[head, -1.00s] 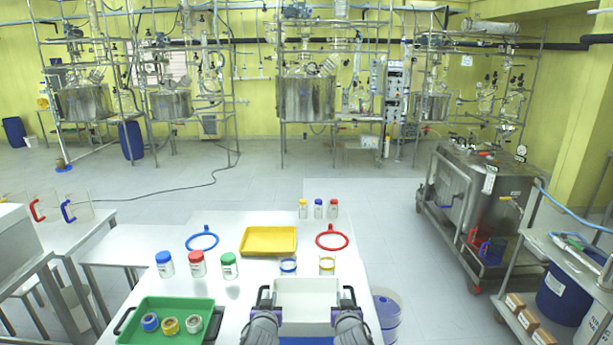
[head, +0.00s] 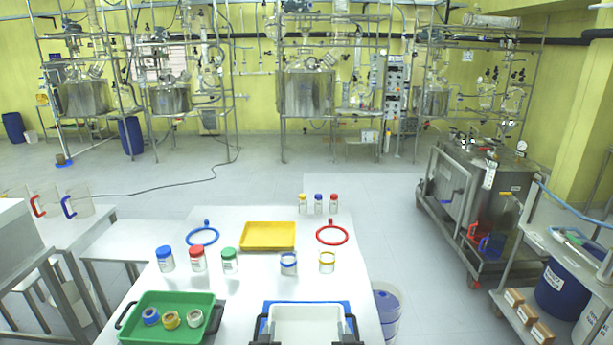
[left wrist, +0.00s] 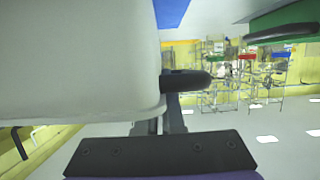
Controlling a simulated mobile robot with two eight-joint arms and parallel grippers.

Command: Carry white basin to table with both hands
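The white basin (head: 306,325) is at the bottom centre in the head view, level, over the blue mat (head: 346,306) at the table's (head: 235,305) near end. I cannot tell whether its underside touches the mat. In the left wrist view the basin (left wrist: 75,60) fills the left side, with a dark handle (left wrist: 188,80) standing out from it. My left gripper (left wrist: 160,115) is closed at this handle. In the head view my left gripper (head: 264,332) and right gripper (head: 350,332) are at the basin's two side handles, mostly cut off by the frame.
Behind are lidded jars (head: 198,259), a yellow tray (head: 268,236), blue and red rings and two banded beakers (head: 289,263). A blue drum (head: 388,310) stands right of the table.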

